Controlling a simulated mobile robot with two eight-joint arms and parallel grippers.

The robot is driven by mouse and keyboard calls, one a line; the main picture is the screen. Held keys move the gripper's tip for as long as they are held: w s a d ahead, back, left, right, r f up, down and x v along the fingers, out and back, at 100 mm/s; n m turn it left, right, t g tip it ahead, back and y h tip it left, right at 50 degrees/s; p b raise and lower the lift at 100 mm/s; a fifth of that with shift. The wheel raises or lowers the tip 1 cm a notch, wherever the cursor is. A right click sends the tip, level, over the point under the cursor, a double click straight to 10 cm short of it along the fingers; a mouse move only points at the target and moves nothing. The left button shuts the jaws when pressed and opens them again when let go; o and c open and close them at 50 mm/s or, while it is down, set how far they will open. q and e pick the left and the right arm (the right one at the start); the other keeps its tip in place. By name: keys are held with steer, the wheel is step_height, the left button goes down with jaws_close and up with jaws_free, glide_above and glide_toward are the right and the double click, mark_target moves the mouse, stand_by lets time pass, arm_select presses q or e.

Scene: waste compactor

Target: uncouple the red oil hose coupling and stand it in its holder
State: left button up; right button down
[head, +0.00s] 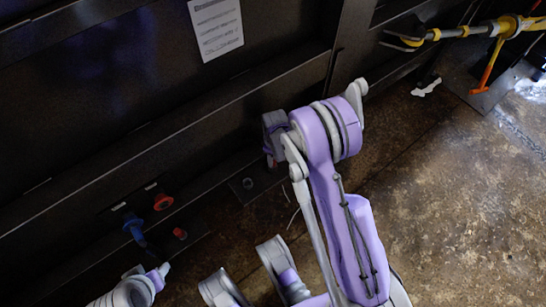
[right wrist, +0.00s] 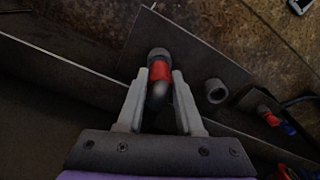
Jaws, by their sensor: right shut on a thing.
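The red oil hose coupling (right wrist: 160,71) is between the fingers of my right gripper (right wrist: 156,85) in the right wrist view. It has a red band, a grey round end and a grey elbow. The gripper is shut on it. In the head view my right gripper (head: 270,153) is low beside the dark wall, with a trace of red at its fingers. A dark plate (head: 240,192) with a small grey round socket (right wrist: 216,91) lies near it. I cannot tell whether the coupling's end sits in a socket or above the plate.
A red round fitting (head: 162,201), a blue fitting (head: 133,224) and a small red piece (head: 180,233) are at the lower left wall. Yellow and orange tools (head: 490,58) stand at the upper right. The stained floor (head: 460,200) at right is clear.

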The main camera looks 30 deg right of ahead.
steer(key=shift+f, duration=0.15)
steer(key=shift+c, duration=2.4)
jaws_free()
steer(key=shift+c, duration=0.4)
steer(key=shift+d+r+p, duration=0.1)
steer(key=shift+r+p, duration=2.15)
steer(key=shift+r, duration=1.35)
